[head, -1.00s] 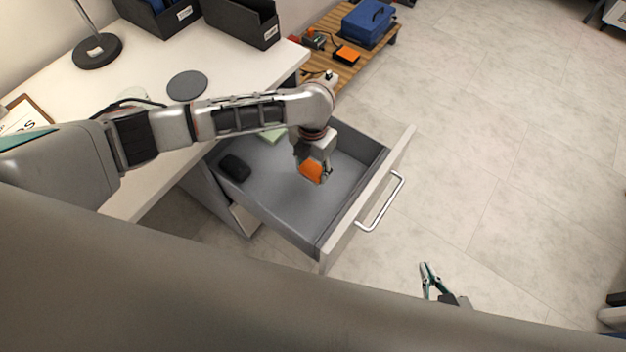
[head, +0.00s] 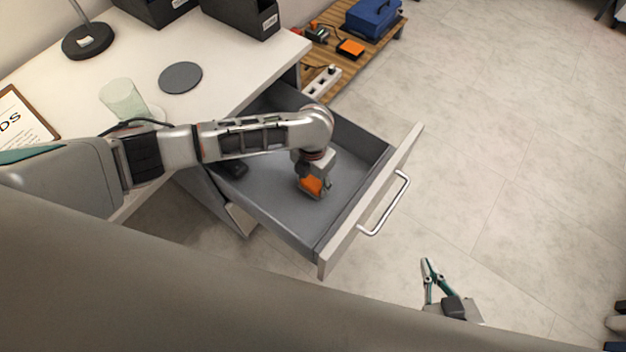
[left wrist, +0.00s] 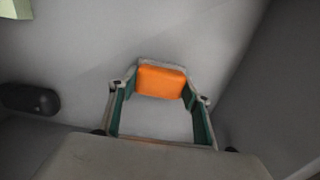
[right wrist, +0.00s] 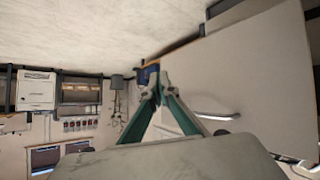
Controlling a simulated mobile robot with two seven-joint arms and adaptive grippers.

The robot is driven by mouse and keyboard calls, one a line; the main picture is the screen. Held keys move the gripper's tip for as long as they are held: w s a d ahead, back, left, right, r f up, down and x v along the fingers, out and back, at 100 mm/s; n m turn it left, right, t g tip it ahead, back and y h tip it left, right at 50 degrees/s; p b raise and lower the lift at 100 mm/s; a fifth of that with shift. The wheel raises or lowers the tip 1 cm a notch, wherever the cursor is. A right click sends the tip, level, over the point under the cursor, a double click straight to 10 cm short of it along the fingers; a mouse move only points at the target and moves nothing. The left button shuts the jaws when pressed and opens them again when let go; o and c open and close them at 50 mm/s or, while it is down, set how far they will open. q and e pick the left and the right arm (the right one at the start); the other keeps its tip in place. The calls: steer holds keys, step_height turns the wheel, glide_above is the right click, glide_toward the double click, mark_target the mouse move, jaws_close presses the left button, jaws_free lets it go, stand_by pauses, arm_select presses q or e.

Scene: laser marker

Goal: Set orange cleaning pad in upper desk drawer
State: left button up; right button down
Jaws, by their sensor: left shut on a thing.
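The orange cleaning pad (head: 312,186) is inside the pulled-out desk drawer (head: 352,222). My left gripper (head: 315,192) points down into the drawer and is shut on the pad. In the left wrist view the pad (left wrist: 161,82) sits between the two fingertips, above the grey drawer floor. I cannot tell whether the pad touches the floor. My right gripper (head: 426,264) is in front of the drawer, to the right. Its fingertips meet in the right wrist view (right wrist: 157,92), shut with nothing visible between them.
A black object (head: 236,168) lies at the drawer's left side; a pale green item (left wrist: 15,10) shows at its edge in the left wrist view. Floor right of the drawer is clear.

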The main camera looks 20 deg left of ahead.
mark_target(313, 180)
arm_select(q)
steer(key=shift+f, duration=0.15)
steer(key=o, duration=1)
arm_select(e)
steer(key=shift+w+d, duration=0.1)
arm_select(q)
steer(key=shift+w+r, duration=0.1)
steer(key=shift+r, duration=0.3)
step_height(313, 180, up, 3)
steer(key=shift+w+r+p, duration=0.1)
steer(key=shift+p, duration=0.6)
steer(key=r+p, duration=0.3)
steer(key=r, duration=0.5)
steer(key=shift+s+r, duration=0.15)
steer(key=shift+s, duration=0.05)
arm_select(e)
steer(key=shift+s+d+f+h, duration=0.1)
steer(key=shift+s+d+h, duration=0.2)
steer(key=shift+s+d, duration=0.4)
